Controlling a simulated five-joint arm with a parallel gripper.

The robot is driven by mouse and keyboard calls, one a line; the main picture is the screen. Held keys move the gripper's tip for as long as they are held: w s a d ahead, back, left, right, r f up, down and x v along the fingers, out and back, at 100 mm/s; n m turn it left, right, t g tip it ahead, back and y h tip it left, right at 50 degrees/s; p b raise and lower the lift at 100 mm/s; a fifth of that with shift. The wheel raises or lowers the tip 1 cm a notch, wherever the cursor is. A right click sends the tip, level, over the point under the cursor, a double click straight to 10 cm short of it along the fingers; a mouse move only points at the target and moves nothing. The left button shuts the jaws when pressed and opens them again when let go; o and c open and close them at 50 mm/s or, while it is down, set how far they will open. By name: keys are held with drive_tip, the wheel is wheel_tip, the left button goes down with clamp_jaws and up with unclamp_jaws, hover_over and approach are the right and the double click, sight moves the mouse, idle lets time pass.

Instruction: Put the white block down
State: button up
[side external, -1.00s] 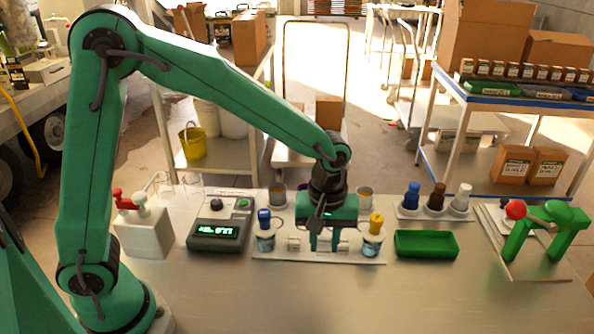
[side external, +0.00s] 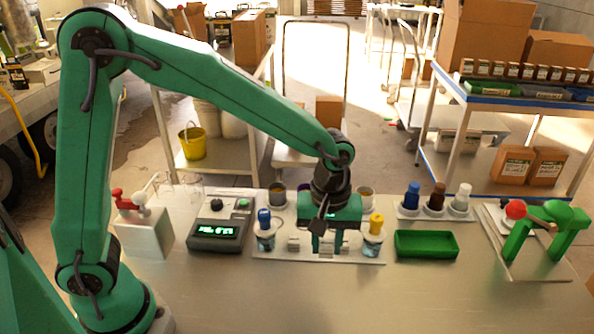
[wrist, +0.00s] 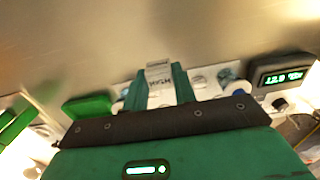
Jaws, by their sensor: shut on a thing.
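My gripper (side external: 328,244) is low over the white plate (side external: 350,259) in the middle of the bench, between a cup with a blue-capped item and a cup with a yellow-capped item. In the wrist view, the two green fingers of my gripper (wrist: 160,85) are shut on a pale block with dark lettering, the white block (wrist: 158,70). The fingers largely hide the block in the side view. I cannot tell whether its underside touches the plate.
The blue-capped item (side external: 264,217) and yellow-capped item (side external: 376,222) stand close on either side. A green tray (side external: 426,255) lies to the right. A display box (side external: 218,232) and a box with a red lever (side external: 143,232) stand left. The front of the bench is clear.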

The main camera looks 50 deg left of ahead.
drive_tip(key=w+a, duration=0.3)
drive_tip(key=w, duration=0.7)
drive_tip(key=w+a+f, duration=0.2)
drive_tip(key=a, duration=0.1)
drive_tip(key=w+a+f, duration=0.2)
drive_tip(key=a, duration=0.1)
drive_tip(key=w+a+f, duration=0.2)
drive_tip(key=a, duration=0.1)
drive_tip(key=shift+f, duration=0.4)
drive_tip(key=shift+f, duration=0.1)
drive_tip(key=shift+f, duration=1.9)
drive_tip(key=shift+f, duration=0.15)
drive_tip(key=o, duration=0.9)
drive_tip(key=shift+o, duration=0.2)
